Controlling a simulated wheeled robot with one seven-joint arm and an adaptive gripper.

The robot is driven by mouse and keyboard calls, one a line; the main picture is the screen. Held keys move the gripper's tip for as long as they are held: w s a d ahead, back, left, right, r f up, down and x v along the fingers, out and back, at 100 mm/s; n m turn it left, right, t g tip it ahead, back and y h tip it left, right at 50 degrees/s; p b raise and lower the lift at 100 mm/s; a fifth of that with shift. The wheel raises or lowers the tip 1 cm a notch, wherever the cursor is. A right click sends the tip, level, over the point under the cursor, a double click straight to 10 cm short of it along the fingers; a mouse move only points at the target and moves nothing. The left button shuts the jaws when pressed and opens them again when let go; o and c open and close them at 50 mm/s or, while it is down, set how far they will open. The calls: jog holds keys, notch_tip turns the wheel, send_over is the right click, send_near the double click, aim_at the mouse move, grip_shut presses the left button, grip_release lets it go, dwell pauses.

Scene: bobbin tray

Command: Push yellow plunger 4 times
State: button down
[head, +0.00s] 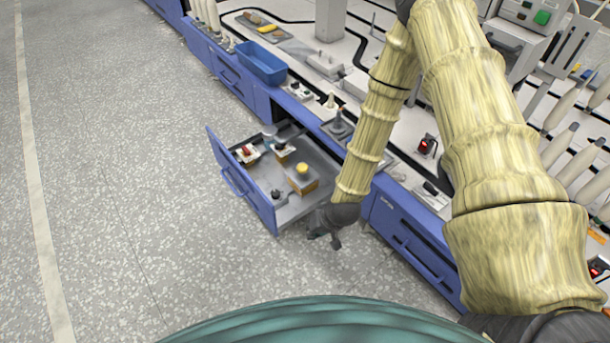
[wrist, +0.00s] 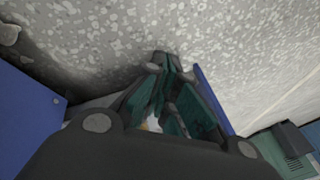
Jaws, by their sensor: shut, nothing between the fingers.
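The yellow plunger (head: 302,168) is a round yellow button on top of a wooden-looking block (head: 302,186). It stands in the open drawer (head: 246,196), near the drawer's right side in the head view. My gripper (head: 325,239) is in front of the drawer's near right corner, apart from the plunger and pointing down. In the wrist view my gripper (wrist: 165,62) has its dark fingers together with nothing between them. The plunger cannot be made out clearly in the wrist view; only a small yellowish patch shows between the finger links.
The drawer also holds a block with a red top (head: 246,151), another block with a dark top (head: 284,149) and a small dark knob (head: 276,194). A blue bin (head: 261,63) sits on the bench above. The speckled floor (head: 130,170) to the left is clear.

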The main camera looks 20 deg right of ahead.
jog(key=s+d+n+g+h+p, duration=0.1)
jog(key=s+d+g+h, duration=0.1)
jog(key=s, duration=2.2)
jog(key=shift+s+d+f+n+g+h, duration=0.3)
jog(key=shift+s+d+n+g+h, duration=0.1)
jog(key=shift+d+g, duration=0.6)
